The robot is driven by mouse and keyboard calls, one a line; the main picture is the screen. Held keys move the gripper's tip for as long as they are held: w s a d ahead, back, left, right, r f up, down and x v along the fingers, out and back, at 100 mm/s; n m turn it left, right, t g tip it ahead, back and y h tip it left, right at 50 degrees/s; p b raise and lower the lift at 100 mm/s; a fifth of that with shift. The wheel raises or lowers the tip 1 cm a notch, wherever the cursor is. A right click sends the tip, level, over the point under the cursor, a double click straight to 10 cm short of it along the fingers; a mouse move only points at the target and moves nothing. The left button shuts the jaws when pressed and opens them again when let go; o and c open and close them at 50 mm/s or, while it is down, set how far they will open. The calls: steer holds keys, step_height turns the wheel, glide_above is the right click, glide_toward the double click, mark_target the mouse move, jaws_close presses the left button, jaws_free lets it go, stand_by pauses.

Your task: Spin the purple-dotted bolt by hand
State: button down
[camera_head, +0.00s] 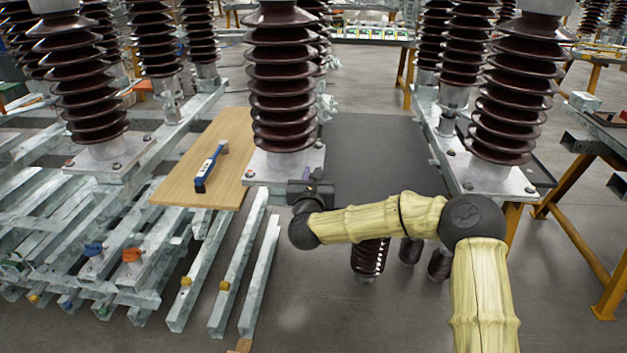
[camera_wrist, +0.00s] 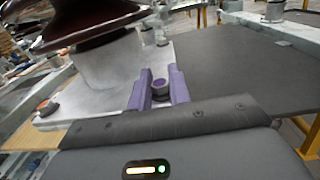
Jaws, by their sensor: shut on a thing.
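The purple-dotted bolt (camera_wrist: 160,86) shows in the wrist view at the near corner of a pale metal base plate (camera_wrist: 85,100). My gripper (camera_wrist: 159,88) has purple fingers, one on each side of the bolt head, and is shut on it. In the head view my gripper (camera_head: 311,184) is at the near right corner of the plate (camera_head: 267,166) under the middle brown insulator (camera_head: 284,80). The bolt is hidden there by the gripper.
A wooden board (camera_head: 178,188) with a blue tool (camera_head: 209,168) lies left of the plate. A dark mat (camera_head: 375,150) lies to the right. Other insulators (camera_head: 515,90) stand on both sides. Steel rails (camera_head: 230,270) lie in front. Smaller brown insulators (camera_head: 370,257) stand below my arm.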

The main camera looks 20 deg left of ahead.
steer(key=m+h+b, duration=0.1)
steer(key=m+h, duration=0.1)
steer(key=h, duration=0.1)
steer(key=m+h+b, duration=0.2)
steer(key=h, duration=0.1)
steer(key=shift+f+t, duration=0.2)
steer(key=shift+t, duration=0.1)
steer(key=shift+r+m+h+b, duration=0.2)
steer(key=shift+m+h+b, duration=0.6)
steer(key=shift+h, duration=0.5)
steer(key=c, duration=1.4)
jaws_free()
steer(key=shift+o, duration=0.2)
steer(key=v, duration=1.7)
steer(key=shift+a+r, duration=0.15)
steer(key=shift+r, duration=0.2)
steer(key=shift+s+a, duration=0.1)
